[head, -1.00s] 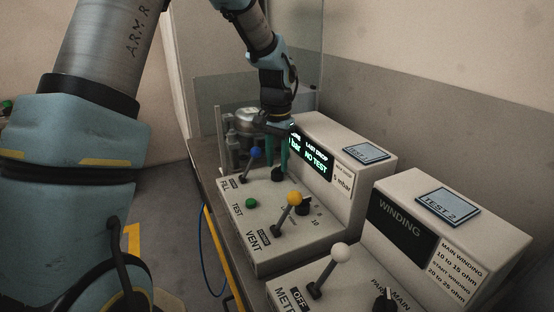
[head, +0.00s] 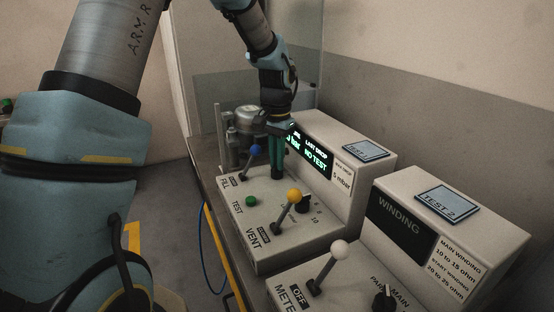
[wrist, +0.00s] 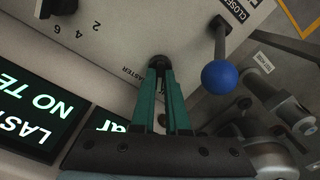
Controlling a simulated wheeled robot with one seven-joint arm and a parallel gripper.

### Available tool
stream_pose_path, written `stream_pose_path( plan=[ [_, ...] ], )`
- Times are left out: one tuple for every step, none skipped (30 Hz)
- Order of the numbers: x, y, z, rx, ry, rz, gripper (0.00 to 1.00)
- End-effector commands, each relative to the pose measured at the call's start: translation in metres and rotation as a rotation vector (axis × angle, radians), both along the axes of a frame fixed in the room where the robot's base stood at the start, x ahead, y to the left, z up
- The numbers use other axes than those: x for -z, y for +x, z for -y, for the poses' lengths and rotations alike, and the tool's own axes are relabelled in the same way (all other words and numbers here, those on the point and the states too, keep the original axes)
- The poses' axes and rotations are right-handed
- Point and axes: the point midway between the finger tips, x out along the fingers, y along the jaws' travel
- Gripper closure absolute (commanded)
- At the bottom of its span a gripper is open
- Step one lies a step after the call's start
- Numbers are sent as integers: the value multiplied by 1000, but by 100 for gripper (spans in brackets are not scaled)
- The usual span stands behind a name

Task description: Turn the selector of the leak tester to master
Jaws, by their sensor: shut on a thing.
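The leak tester (head: 262,262) is the pale console with a lit display (head: 311,152) reading "LAST DROP" and "NO TEST". Its selector is a small dark knob (wrist: 159,62) at the far end of the panel, mostly covered by my fingers. A label, partly readable as "ASTER" (wrist: 128,77), lies beside the knob in the wrist view. My gripper (head: 277,177) points down at the panel with its green fingers together. In the wrist view my gripper (wrist: 160,74) is shut on the knob. The knob's pointing direction is hidden.
A blue-topped lever (head: 256,150) stands close beside my fingers. A yellow-topped lever (head: 294,196), green button (head: 251,202) and black numbered knob (head: 303,203) sit nearer. The winding tester (head: 405,232) with a white-topped lever (head: 339,248) stands at right. Metal fittings (head: 240,122) are behind.

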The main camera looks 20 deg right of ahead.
Motion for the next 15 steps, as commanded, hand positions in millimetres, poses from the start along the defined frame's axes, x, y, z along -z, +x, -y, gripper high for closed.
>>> stream_pose_path(
  plan=[
    [0,0,0,0,0,0,100],
    [0,0,0,0,0,0,100],
    [0,0,0,0,0,0,100],
    [0,0,0,0,0,0,100],
    [0,0,0,0,0,0,100],
    [0,0,0,1,0,0,100],
    [0,0,0,3,0,0,100],
    [0,0,0,5,0,0,100],
    [-1,0,0,10,0,0,100],
    [-1,0,0,14,0,0,100],
    [-1,0,0,21,0,0,100],
    [-1,0,0,32,0,0,100],
    [-1,0,0,43,0,0,100],
    [-1,0,0,54,0,0,100],
    [-1,0,0,72,-1,-1,100]
  ],
)
